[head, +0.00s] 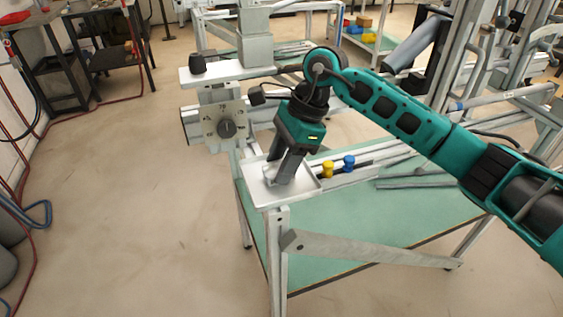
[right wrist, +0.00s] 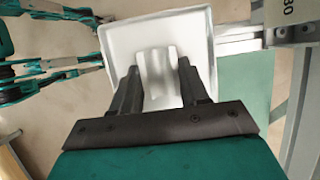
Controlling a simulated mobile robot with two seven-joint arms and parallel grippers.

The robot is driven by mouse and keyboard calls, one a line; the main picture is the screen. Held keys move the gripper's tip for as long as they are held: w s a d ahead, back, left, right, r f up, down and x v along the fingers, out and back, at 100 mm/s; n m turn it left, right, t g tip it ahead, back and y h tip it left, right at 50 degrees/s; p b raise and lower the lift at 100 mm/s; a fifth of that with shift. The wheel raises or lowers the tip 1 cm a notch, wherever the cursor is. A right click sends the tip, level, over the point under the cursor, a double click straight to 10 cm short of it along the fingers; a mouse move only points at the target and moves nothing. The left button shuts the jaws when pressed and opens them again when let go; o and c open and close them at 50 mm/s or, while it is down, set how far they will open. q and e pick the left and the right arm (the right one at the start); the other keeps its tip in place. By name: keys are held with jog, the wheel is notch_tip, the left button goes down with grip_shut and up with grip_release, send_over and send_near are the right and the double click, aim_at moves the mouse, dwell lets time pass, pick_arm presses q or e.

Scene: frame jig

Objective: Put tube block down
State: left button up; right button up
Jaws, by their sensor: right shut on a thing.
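The tube block (right wrist: 158,75) is a pale grey metal piece with a curved groove along its top. It sits between the two dark fingers of my right gripper (right wrist: 160,88) in the right wrist view. In the head view my right gripper (head: 281,172) points down into a white shallow tray (head: 308,191) at the jig's front corner, and the fingers mostly hide the block. The tray also shows in the right wrist view (right wrist: 199,35), behind and below the block. I cannot tell whether the block touches the tray floor. My left gripper does not show.
A dial plate (head: 226,128) with a black knob stands on the frame just left of the tray. A yellow knob (head: 327,169) and a blue knob (head: 348,163) sit close to its right. A green shelf (head: 375,217) lies lower down.

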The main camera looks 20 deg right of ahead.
jog(key=shift+f, duration=0.3)
jog(key=shift+f+b, duration=0.2)
jog(key=shift+b, duration=0.1)
jog(key=o, duration=1.1)
jog(key=shift+r, duration=0.1)
jog(key=shift+r+p, duration=0.25)
jog(key=shift+p, duration=0.1)
jog(key=v, duration=1.1)
jog(key=shift+d+r, duration=0.15)
jog(key=shift+r, duration=0.25)
